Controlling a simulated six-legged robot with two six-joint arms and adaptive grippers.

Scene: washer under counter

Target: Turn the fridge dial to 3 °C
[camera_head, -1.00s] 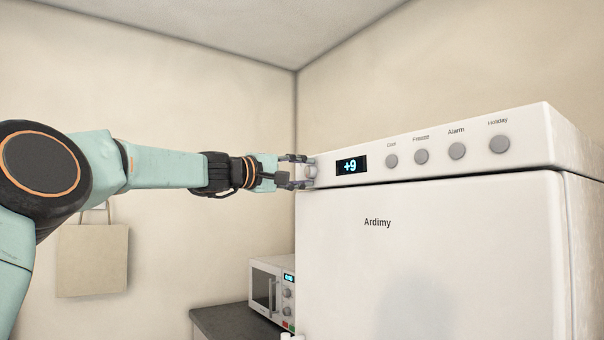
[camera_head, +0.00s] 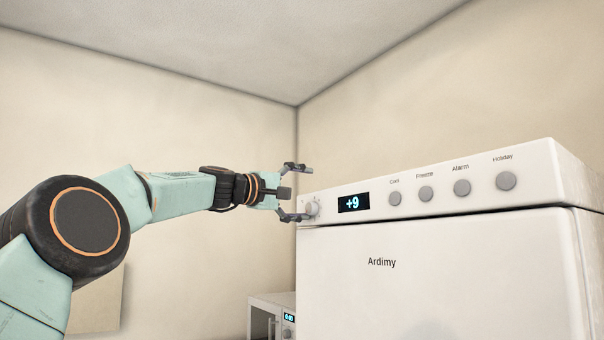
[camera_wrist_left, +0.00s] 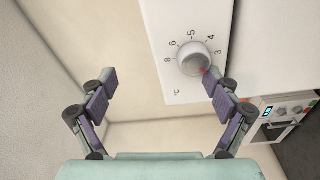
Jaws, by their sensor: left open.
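The white fridge (camera_head: 440,270) stands at the right in the head view, with a control panel along its top. The fridge dial (camera_head: 314,208) is at the panel's left end, and the display (camera_head: 353,203) reads +9. In the left wrist view the round dial (camera_wrist_left: 194,58) has a scale with 8, 6, 5, 4 and 3 around it, and a red mark at its edge near the 3. My left gripper (camera_head: 300,192) is open and empty at the panel's left end. In the wrist view its fingers (camera_wrist_left: 160,92) are wide apart, with the dial beyond the right finger. My right gripper is not seen.
Several round buttons (camera_head: 426,194) sit right of the display. The space above the fridge is clear.

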